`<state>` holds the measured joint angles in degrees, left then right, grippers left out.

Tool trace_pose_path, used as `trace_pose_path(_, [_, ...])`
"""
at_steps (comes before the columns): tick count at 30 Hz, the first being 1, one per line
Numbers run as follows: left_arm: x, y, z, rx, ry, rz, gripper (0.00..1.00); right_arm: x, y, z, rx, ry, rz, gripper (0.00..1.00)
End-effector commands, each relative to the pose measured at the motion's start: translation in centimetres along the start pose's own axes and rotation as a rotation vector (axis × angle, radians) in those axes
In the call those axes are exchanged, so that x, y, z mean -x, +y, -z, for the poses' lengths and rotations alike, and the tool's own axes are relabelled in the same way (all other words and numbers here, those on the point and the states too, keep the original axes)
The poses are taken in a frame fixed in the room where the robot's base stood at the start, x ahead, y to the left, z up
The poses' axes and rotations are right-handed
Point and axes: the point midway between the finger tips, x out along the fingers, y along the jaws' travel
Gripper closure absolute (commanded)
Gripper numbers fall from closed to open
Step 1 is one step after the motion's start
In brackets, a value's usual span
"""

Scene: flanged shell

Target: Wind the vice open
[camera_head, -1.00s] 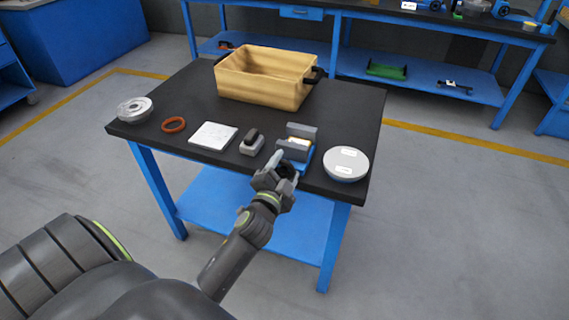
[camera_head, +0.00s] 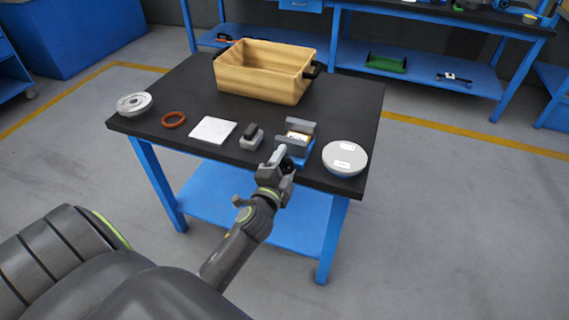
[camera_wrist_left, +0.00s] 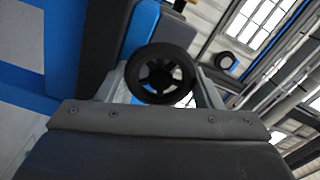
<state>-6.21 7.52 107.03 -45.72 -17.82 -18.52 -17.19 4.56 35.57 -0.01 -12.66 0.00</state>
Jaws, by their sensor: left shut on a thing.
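The vice (camera_head: 300,127) stands at the front right of the black table, with grey jaws and a blue body. A pale yellow part shows between its jaws. My left gripper (camera_head: 281,156) is at the near side of the vice, over the table's front edge, and hides the vice's handwheel in the head view. In the left wrist view the round black handwheel (camera_wrist_left: 160,52) sits between the fingers of my left gripper (camera_wrist_left: 162,85), which is shut on it. My right gripper is in neither view.
A white-topped round thing (camera_head: 345,158) stands close right of the vice. Left of it are a small grey block (camera_head: 251,141), a white plate (camera_head: 213,130), an orange ring (camera_head: 174,120) and a grey round part (camera_head: 134,104). A yellow bin (camera_head: 258,85) stands behind.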

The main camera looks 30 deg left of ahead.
Motion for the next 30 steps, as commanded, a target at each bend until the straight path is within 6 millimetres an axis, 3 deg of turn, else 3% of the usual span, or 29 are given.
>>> trace_pose_path(1, [0.1, 0.2, -0.1, 0.001, -0.002, -0.003, 0.63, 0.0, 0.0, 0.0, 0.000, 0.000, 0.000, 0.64])
trace_pose_path(2, [0.1, 0.2, -0.1, 0.001, -0.002, -0.003, 0.39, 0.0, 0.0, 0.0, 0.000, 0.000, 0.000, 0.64])
trace_pose_path(6, [0.0, 0.1, -0.1, 0.002, -0.002, -0.003, 0.21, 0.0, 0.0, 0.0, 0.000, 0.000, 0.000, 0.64])
trace_pose_path(23, [0.1, 0.4, -0.1, 0.007, -0.004, -0.007, 0.21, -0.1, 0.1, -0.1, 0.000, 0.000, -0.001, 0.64])
trace_pose_path(30, [0.1, 0.5, -0.2, 0.146, -0.003, -0.006, 0.21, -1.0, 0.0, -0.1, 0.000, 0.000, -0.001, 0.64])
